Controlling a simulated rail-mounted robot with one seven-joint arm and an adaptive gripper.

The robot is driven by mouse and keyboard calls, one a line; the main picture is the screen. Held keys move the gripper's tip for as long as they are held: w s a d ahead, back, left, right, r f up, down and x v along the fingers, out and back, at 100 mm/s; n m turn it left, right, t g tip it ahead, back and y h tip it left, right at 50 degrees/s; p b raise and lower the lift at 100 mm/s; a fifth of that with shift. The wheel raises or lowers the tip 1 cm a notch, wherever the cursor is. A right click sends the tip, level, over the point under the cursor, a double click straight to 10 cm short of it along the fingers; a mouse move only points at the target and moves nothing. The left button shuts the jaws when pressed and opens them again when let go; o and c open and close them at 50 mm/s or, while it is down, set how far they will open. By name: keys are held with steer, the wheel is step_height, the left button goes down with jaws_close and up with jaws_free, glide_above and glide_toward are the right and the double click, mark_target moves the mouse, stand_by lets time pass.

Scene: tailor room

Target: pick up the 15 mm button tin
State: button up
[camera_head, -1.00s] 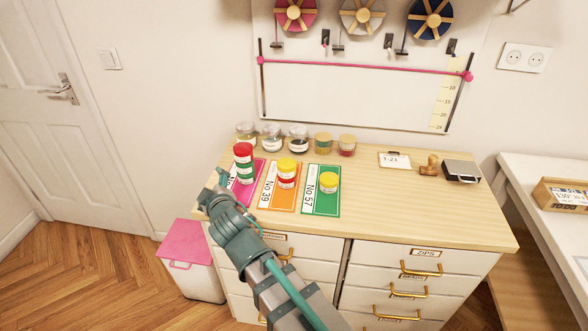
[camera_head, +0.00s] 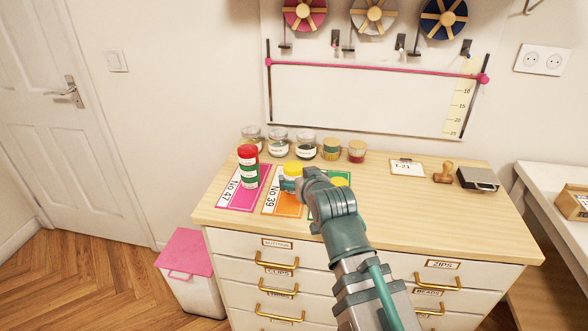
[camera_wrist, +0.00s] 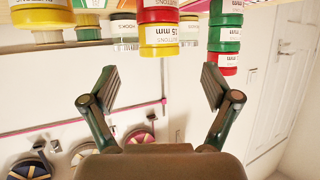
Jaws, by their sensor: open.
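The 15 mm button tin (camera_wrist: 160,36) shows upside down in the wrist view, with a white "15 mm" label and a yellow lid. It is in the middle stack with a red band beyond it. In the head view its yellow lid (camera_head: 293,166) shows above the orange No 39 card (camera_head: 290,206); my gripper partly hides the stack. My gripper (camera_wrist: 160,82) is open and empty. Its two fingers are spread wide, one to each side of the stack's line, and stay short of the tin, not touching it.
A red-and-green stack (camera_head: 248,168) stands on the pink card (camera_head: 236,200) at left. Another yellow-lidded tin (camera_head: 338,181), mostly hidden by my arm, is on the green card at right. Several jars (camera_head: 305,147) line the back. The counter's right half is mostly clear.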

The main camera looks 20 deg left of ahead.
mark_target(296, 174)
steer(key=shift+w+a+r+p, duration=0.1)
steer(key=shift+w+a+p, duration=0.15)
steer(key=shift+w+p, duration=0.15)
steer(key=w+a+p, duration=0.1)
steer(key=p, duration=0.5)
steer(key=shift+w, duration=0.1)
steer(key=shift+w+p, duration=0.1)
steer(key=shift+p, duration=0.65)
steer(key=p, duration=0.4)
steer(key=shift+w+a+f, duration=0.1)
steer(key=shift+w+f, duration=0.1)
steer(key=shift+f, duration=0.15)
steer(key=shift+f+p, duration=0.3)
steer(key=shift+p, duration=0.7)
steer(key=shift+f, duration=0.1)
steer(key=p+x, duration=0.2)
steer(key=x, duration=0.2)
steer(key=shift+w+a+f, duration=0.15)
steer(key=shift+w, duration=0.1)
steer(key=shift+w+a+f, duration=0.15)
steer(key=shift+w+f, duration=0.1)
